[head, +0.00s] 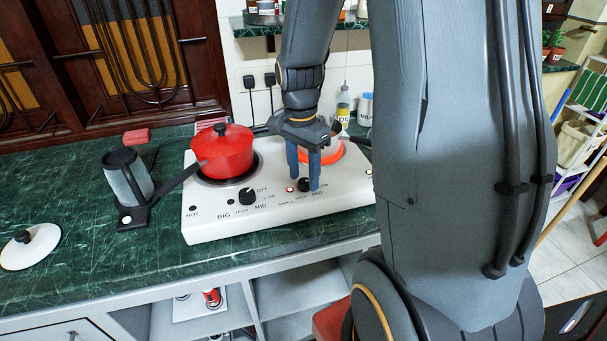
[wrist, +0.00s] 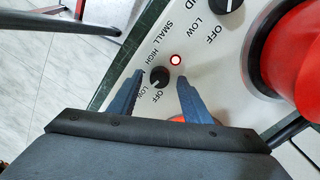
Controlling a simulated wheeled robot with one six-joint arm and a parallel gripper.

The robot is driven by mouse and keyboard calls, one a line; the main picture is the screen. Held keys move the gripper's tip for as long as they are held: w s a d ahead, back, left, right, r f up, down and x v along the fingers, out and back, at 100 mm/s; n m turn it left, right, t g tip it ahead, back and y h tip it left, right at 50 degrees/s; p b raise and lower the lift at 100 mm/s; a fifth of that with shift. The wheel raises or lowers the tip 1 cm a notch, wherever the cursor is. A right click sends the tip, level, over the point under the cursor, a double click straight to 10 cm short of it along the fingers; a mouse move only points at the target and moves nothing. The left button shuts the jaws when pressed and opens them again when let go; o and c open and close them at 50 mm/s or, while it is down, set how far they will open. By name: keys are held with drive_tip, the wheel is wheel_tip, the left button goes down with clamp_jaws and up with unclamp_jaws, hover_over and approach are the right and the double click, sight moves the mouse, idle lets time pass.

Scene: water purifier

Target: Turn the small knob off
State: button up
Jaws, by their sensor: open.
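The small knob (head: 304,184) is black and sits on the front of the white stove (head: 214,228), at the right. In the wrist view the small knob (wrist: 159,76) has HIGH, LOW and OFF printed around it; its exact pointer direction is too small to tell. A red light (wrist: 176,60) glows beside it. My gripper (head: 303,187) is open, pointing down, with one blue finger on each side of the knob. In the wrist view my gripper (wrist: 158,75) shows a gap between each finger and the knob.
A red pot (head: 224,152) stands on the big burner, its handle pointing front left. The big knob (head: 248,196) is left of the small one. The small burner (head: 333,156) glows orange-red behind my gripper. A kettle (head: 127,178) and white lid (head: 30,247) are at left.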

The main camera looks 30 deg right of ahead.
drive_tip(key=shift+f, duration=0.4)
drive_tip(key=c, duration=1)
drive_tip(key=shift+c, duration=0.2)
drive_tip(key=shift+n+p, duration=0.3)
drive_tip(key=shift+n, duration=0.1)
drive_tip(key=n+p, duration=0.2)
drive_tip(key=n, duration=0.2)
drive_tip(key=shift+r+n, duration=0.1)
drive_tip(key=shift+n, duration=0.2)
drive_tip(key=shift+n+p, duration=1.2)
drive_tip(key=shift+n, duration=1.1)
